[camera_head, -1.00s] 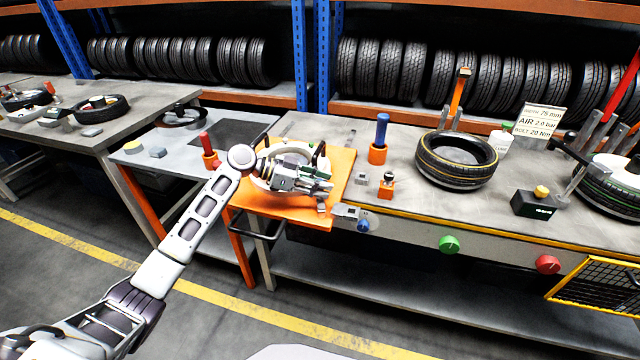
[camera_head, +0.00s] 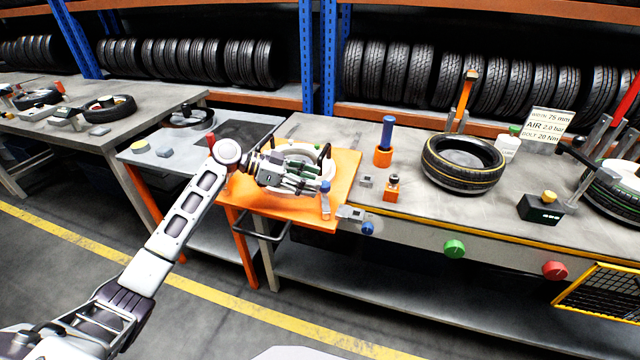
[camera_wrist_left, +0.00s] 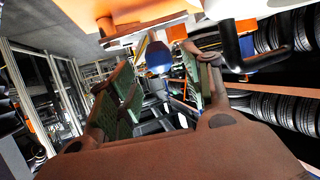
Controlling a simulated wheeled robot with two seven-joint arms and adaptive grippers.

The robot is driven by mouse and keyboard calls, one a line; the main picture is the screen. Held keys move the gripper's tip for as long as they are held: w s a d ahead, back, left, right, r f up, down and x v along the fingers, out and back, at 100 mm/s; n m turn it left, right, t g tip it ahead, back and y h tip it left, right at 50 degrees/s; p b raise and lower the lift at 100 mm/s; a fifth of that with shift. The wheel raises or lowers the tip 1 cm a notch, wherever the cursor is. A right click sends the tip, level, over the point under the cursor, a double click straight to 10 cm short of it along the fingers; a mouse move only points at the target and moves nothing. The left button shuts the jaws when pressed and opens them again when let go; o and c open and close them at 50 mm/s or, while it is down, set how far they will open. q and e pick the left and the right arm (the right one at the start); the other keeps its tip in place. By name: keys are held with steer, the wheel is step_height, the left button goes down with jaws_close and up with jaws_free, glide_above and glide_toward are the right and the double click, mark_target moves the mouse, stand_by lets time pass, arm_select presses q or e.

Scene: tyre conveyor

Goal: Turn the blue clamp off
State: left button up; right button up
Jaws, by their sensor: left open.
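The blue clamp (camera_head: 325,187) stands at the right front part of an orange plate, as a grey upright with a blue tip. My left gripper (camera_head: 312,180) is over the plate, open, with its fingers pointing right toward the blue tip. In the left wrist view the blue tip (camera_wrist_left: 158,58) shows between and beyond the two open green-padded fingers (camera_wrist_left: 155,85). I cannot tell whether a finger touches it. A pale round wheel part (camera_head: 300,152) lies on the plate behind the gripper, partly hidden. My right gripper is not in view.
The orange plate (camera_head: 344,172) has a black handle at its front. A blue knob (camera_head: 367,229) sits on the bench front edge. To the right are a blue-handled tool (camera_head: 387,135) in an orange holder, a tyre (camera_head: 462,172), a green button (camera_head: 455,249) and a red button (camera_head: 555,270).

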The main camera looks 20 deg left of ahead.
arm_select(q)
steer(key=v, duration=0.7)
stand_by(0.4)
